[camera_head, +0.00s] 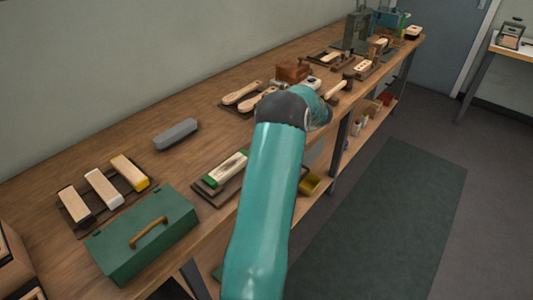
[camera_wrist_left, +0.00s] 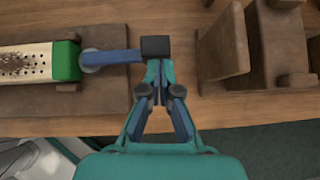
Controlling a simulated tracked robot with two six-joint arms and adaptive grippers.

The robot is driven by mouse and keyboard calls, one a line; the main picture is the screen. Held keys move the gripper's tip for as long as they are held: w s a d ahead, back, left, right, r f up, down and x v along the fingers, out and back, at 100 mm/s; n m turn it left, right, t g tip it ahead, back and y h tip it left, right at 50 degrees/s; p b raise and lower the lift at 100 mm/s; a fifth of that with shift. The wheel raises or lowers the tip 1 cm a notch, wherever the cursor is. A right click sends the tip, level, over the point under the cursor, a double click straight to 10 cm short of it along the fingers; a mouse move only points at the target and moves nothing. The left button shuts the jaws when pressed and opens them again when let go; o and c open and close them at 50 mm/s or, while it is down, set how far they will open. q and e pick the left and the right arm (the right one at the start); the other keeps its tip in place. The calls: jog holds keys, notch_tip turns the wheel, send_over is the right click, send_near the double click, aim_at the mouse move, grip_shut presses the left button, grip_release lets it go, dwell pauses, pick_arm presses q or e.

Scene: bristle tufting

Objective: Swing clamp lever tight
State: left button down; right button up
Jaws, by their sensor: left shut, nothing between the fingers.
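A pale wooden brush block with rows of holes and some dark bristle (camera_wrist_left: 22,66) sits in a clamp on a brown board. The clamp's green end jaw (camera_wrist_left: 66,61) is at the block's right end. The clamp's blue lever (camera_wrist_left: 115,57) reaches right from a grey pivot to a dark knob (camera_wrist_left: 155,47). My left gripper (camera_wrist_left: 157,70) is shut and empty, its tips right at the knob; I cannot tell whether they touch. In the head view the block (camera_head: 229,167) shows left of my teal arm, which hides the lever and the gripper. My right gripper is not in view.
A brown wooden stand (camera_wrist_left: 225,45) is close to the right of the gripper. A green box with a brass handle (camera_head: 142,240), a grey oblong case (camera_head: 176,134) and several brushes lie on the bench. Wooden handles and tools fill its far part.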

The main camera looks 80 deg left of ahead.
pick_arm(q)
jog(key=shift+s+a+r, duration=0.15)
jog(key=shift+w+d+b, duration=0.35)
jog(key=shift+w, duration=0.05)
jog(key=shift+w+d+f+b, duration=0.15)
jog(key=shift+w+d+b, duration=0.2)
jog(key=shift+w+d, duration=0.2)
jog(key=shift+w+d+f+b, duration=0.15)
jog(key=shift+w+d+b, duration=0.15)
jog(key=shift+w+d, duration=0.25)
jog(key=v, duration=1)
jog(key=shift+w, duration=0.25)
jog(key=shift+r, duration=0.1)
